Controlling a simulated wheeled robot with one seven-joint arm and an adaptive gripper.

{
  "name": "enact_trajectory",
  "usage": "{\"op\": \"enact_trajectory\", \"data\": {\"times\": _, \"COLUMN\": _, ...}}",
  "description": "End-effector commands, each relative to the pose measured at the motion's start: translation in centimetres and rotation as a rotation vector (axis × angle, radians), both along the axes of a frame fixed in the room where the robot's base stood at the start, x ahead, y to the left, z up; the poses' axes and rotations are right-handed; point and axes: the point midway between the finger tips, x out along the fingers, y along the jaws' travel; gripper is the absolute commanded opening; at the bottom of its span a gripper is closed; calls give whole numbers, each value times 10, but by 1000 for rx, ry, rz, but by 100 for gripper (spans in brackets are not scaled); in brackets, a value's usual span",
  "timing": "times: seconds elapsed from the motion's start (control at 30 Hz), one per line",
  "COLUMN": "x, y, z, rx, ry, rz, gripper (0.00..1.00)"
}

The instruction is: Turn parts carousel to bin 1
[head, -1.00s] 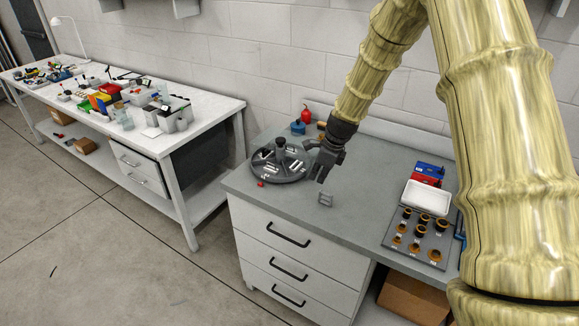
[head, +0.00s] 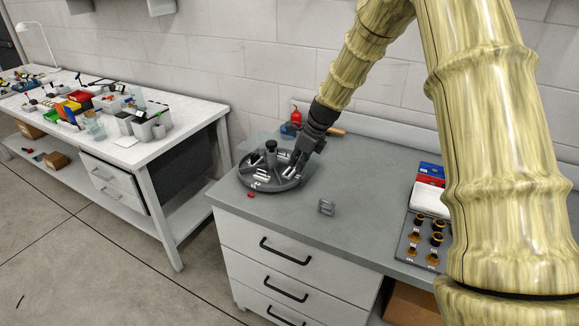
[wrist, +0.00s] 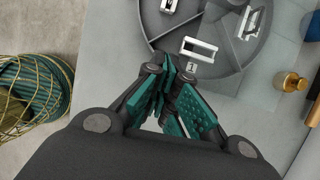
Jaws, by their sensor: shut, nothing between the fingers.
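The parts carousel (head: 258,183) is a round dark grey tray with divider walls and a black centre knob (head: 271,146), on the left end of the grey cabinet top. Light metal parts lie in its compartments. My gripper (head: 295,172) is shut and empty at the carousel's right rim. In the wrist view my gripper (wrist: 172,84) has its teal-padded fingertips together by the rim of the carousel (wrist: 150,25). A small label reading 1 (wrist: 192,67) shows beside a metal part (wrist: 199,49). I cannot tell whether the fingers touch the rim.
A red item (head: 296,116) stands behind the carousel. A tool board (head: 410,240) and white tray (head: 430,200) are at right. A cluttered white bench (head: 130,155) stands left.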

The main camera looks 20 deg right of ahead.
Motion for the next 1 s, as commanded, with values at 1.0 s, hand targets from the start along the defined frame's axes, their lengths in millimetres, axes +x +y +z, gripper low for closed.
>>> {"op": "enact_trajectory", "data": {"times": 1.0, "x": 54, "y": 45, "z": -80, "rx": -2, "ry": 1, "rz": 4, "gripper": 0}}
